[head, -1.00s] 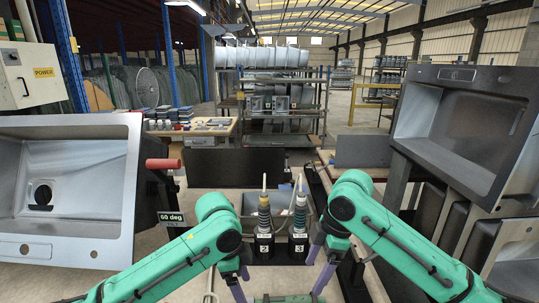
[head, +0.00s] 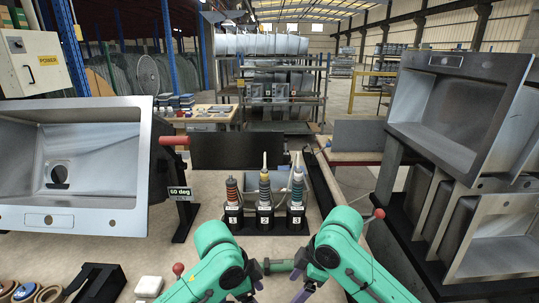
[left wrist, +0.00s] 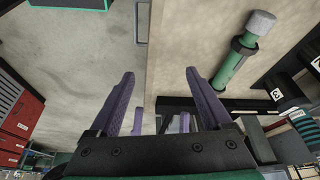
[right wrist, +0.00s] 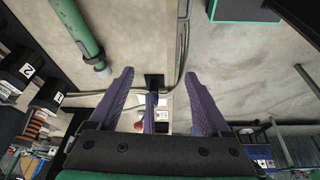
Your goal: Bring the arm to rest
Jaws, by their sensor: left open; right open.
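My left arm comes in from the lower left in the head view. My left gripper (left wrist: 160,72) has its purple fingers apart and nothing between them in the left wrist view. My right arm comes in from the lower right. My right gripper (right wrist: 158,74) also has its fingers apart, with nothing held, in the right wrist view. A green cylindrical tool (left wrist: 232,65) with a grey end lies apart from the fingers.
Three numbered black holders (head: 264,218) with banded tools stand on the bench beyond my arms. A tilted sink (head: 80,213) with a "60 deg" sign is at left. Racked sinks (head: 435,62) stand at right. Bare bench lies between the left sink and the holders.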

